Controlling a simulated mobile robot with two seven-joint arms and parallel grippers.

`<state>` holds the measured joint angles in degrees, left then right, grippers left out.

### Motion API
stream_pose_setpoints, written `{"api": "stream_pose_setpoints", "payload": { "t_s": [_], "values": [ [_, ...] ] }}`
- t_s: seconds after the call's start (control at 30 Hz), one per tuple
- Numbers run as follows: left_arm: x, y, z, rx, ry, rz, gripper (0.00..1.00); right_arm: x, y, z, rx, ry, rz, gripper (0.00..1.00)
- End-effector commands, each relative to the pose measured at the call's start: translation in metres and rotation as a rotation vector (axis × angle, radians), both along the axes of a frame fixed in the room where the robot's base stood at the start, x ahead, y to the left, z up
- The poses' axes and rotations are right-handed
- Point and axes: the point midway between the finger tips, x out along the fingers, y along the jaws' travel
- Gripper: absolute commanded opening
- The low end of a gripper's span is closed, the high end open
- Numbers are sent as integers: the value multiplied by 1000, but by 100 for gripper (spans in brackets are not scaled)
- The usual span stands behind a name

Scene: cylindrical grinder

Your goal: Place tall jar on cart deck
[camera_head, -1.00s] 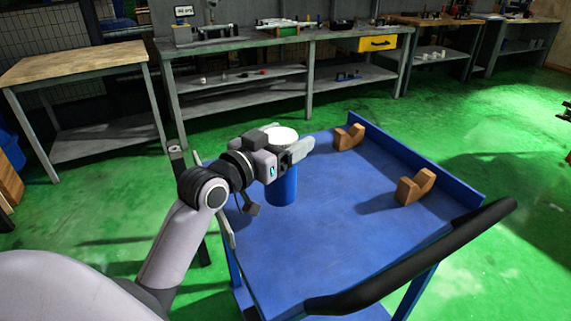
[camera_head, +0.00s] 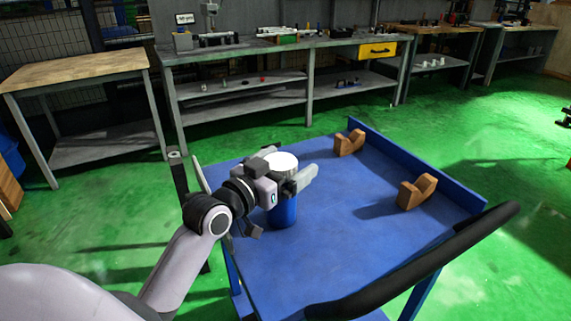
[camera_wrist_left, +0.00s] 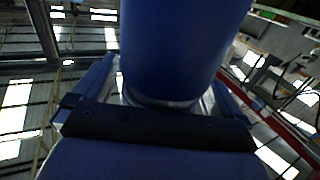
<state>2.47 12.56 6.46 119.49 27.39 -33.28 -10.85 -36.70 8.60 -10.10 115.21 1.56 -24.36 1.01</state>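The tall jar (camera_head: 283,212) is a blue cylinder with a white lid, upright over the cart deck (camera_head: 335,235) near its left side. My left gripper (camera_head: 299,181) reaches in from the left and is shut around the jar's upper part, just below the lid. In the left wrist view the blue jar body (camera_wrist_left: 180,50) fills the space between the fingers. I cannot tell if the jar's base touches the deck. My right gripper is not in view.
Two brown V-shaped blocks (camera_head: 349,142) (camera_head: 416,191) stand on the far and right parts of the deck. A raised blue edge (camera_head: 440,180) and a black handle (camera_head: 430,265) bound the cart. The deck's middle is clear. Workbenches (camera_head: 240,100) stand behind.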

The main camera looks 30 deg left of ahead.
Motion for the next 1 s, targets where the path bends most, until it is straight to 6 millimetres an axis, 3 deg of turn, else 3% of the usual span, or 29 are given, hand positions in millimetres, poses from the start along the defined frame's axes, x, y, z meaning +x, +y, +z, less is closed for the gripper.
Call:
{"api": "stream_pose_setpoints", "payload": {
  "t_s": [0.27,0.8,1.0],
  "values": [
    [-11,2,2,0,2,1,100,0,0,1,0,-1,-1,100],
    [-92,12,2,2,2,-1,100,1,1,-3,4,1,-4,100],
    [-111,15,2,0,1,0,100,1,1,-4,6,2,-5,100]
  ]
}}
